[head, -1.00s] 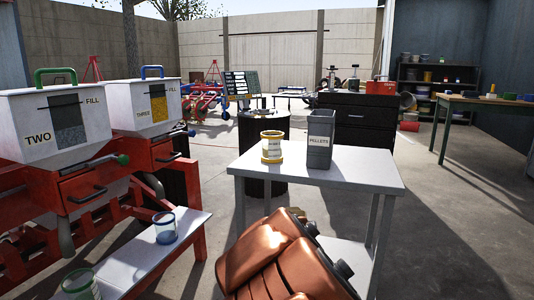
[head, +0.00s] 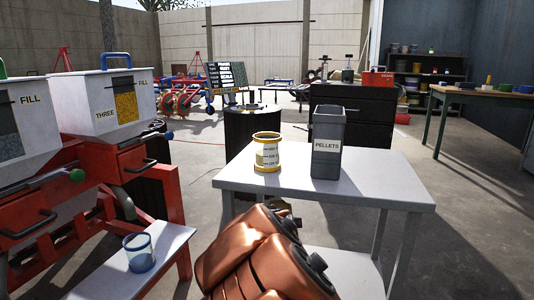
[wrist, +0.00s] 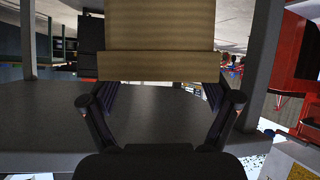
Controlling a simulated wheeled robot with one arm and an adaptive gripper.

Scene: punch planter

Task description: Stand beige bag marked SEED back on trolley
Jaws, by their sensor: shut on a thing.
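The white two-level trolley (head: 300,190) stands ahead in the head view, its lower shelf (head: 340,265) partly hidden by my arm. The beige bag (wrist: 158,28) fills the top middle of the wrist view, which appears upside down. No marking on it can be read there. My gripper (wrist: 158,85) is shut on the bag, one finger on each side. The bag shows between the trolley's legs, with the shaded underside of the trolley's top (wrist: 155,118) across the picture. In the head view my arm hides the bag. I cannot tell whether the bag touches the lower shelf.
The red planter (head: 150,165) and a bench with a blue-rimmed cup (head: 139,253) are on the left. Concrete floor is open on the right.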

